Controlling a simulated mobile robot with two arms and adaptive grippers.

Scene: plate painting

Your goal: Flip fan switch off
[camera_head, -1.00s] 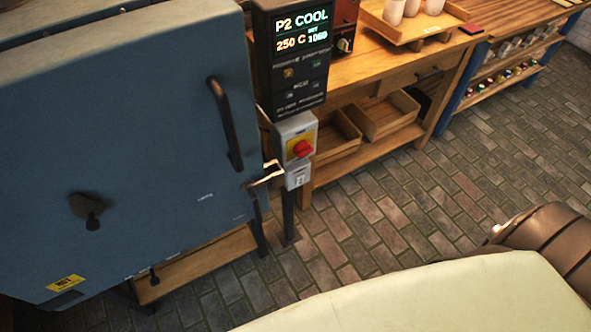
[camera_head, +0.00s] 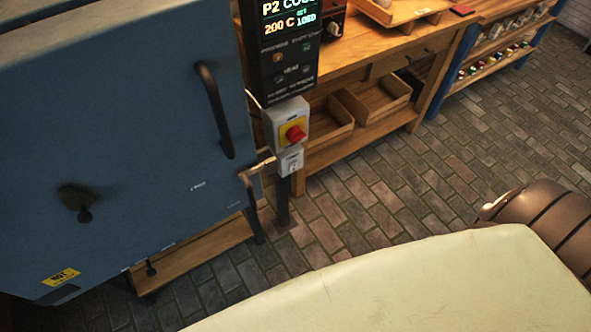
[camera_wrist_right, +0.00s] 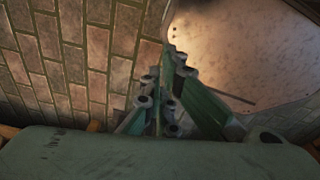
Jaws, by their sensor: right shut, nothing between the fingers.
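A grey switch box with a red rotary knob on a yellow plate (camera_head: 292,132) is mounted on a dark post beside the blue kiln, in the head view. Right below it is a smaller grey box with a small switch (camera_head: 290,162). I cannot read its label or tell its position, nor which control is the fan switch. My right gripper (camera_wrist_right: 174,58) shows in the right wrist view, shut and empty, above a brick floor and apart from the switches. Neither gripper shows in the head view.
The blue kiln (camera_head: 120,130), with a dark vertical handle (camera_head: 215,110), fills the left. A controller display (camera_head: 290,35) reads about 200 C above the switches. A wooden bench (camera_head: 372,55) with trays stands behind. The brick floor (camera_head: 400,175) right of the post is clear.

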